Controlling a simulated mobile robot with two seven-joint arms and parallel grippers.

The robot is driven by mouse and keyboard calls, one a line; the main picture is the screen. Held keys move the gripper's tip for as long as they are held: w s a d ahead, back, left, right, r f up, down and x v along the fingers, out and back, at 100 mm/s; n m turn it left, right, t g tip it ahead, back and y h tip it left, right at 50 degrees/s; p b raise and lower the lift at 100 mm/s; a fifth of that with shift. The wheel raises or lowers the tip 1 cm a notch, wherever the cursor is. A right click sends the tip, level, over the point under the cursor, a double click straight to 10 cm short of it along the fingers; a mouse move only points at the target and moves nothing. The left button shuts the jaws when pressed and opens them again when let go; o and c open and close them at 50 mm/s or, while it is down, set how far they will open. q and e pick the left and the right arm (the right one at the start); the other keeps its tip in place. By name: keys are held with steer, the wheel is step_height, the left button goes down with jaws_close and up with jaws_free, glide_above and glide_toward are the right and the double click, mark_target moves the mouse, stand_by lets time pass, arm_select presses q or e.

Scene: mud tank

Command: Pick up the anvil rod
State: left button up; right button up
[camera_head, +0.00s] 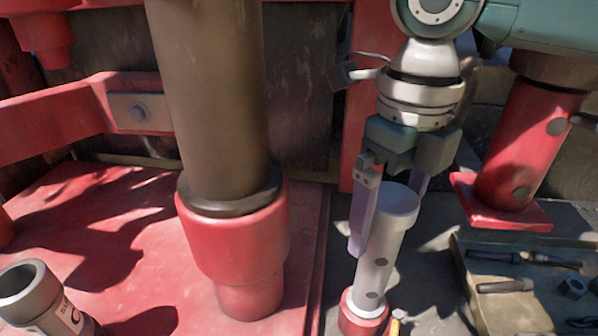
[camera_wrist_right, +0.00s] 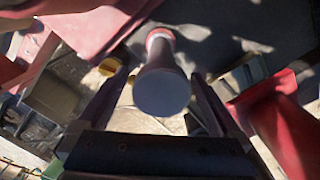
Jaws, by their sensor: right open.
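A pale grey rod (camera_head: 378,262) with dark round spots, a wider flat top and a red lower end stands upright on the dark floor; I take it for the anvil rod. In the right wrist view its round grey top (camera_wrist_right: 162,92) faces the camera and its red end shows beyond. My right gripper (camera_head: 387,222) is open, pointing down around the rod's upper part. One finger is on the rod's left side; the other is partly hidden behind it. In the wrist view the rod stands between the fingers with gaps on both sides. My left gripper is not in view.
A thick brown column (camera_head: 212,95) with a red collar stands left of the rod on a red platform (camera_head: 75,225). A red post (camera_head: 528,140) stands at right, above a tray (camera_head: 470,265) with bolts and nuts. A hollow grey tube (camera_head: 35,300) is at lower left.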

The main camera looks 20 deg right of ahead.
mark_target(374, 270)
step_height(374, 270, down, 3)
steer(key=shift+d+f, duration=0.1)
steer(key=shift+f, duration=0.05)
steer(key=shift+c, duration=0.4)
jaws_close()
stand_by(0.4)
steer(key=shift+w, duration=0.1)
